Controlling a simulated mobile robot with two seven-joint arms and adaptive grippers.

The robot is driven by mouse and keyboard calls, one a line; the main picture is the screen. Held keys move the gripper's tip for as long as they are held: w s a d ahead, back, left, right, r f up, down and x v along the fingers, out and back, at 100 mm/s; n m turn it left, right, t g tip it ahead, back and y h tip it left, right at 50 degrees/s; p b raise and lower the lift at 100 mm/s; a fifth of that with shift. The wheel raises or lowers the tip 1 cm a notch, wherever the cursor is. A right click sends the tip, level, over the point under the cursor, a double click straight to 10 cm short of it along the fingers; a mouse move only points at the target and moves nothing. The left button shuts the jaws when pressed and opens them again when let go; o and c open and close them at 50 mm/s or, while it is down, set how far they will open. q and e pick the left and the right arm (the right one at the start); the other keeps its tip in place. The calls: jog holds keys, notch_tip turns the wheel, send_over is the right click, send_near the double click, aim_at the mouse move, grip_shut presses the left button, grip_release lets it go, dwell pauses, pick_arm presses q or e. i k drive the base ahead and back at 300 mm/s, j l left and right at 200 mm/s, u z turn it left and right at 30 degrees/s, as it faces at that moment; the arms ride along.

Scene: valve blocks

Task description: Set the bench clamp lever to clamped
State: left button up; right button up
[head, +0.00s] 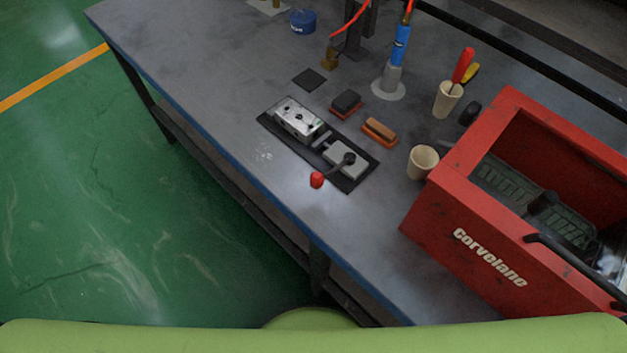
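The bench clamp (346,160) is a grey block on a black base plate (359,183) on the bench. Its dark lever (334,170) runs from a pivot on the block out toward the bench's front edge and ends in a red knob (317,180). A silver valve block (298,118) with dark holes sits on the same plate, left of the clamp. A small grey jaw (321,138) lies between them; I cannot tell whether it touches the valve block. Neither of my grippers is in view.
A red toolbox (440,203) stands at the right of the bench (225,90). A cream cup (422,162), two brushes (379,131) (346,103), a tool cup (446,100) and a blue tool (400,48) stand behind the clamp. The bench left of the plate is clear.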

aim_at(316, 178)
jog(key=j+z, duration=0.1)
jog(key=j, duration=0.3)
jog(key=k+j+z, duration=0.1)
jog(key=j, duration=0.25)
jog(key=k+j, duration=0.1)
jog(key=j, duration=0.3)
jog(key=k+j+z, duration=0.15)
jog(key=j, duration=0.2)
jog(key=i+l, duration=0.3)
jog(key=i, duration=0.1)
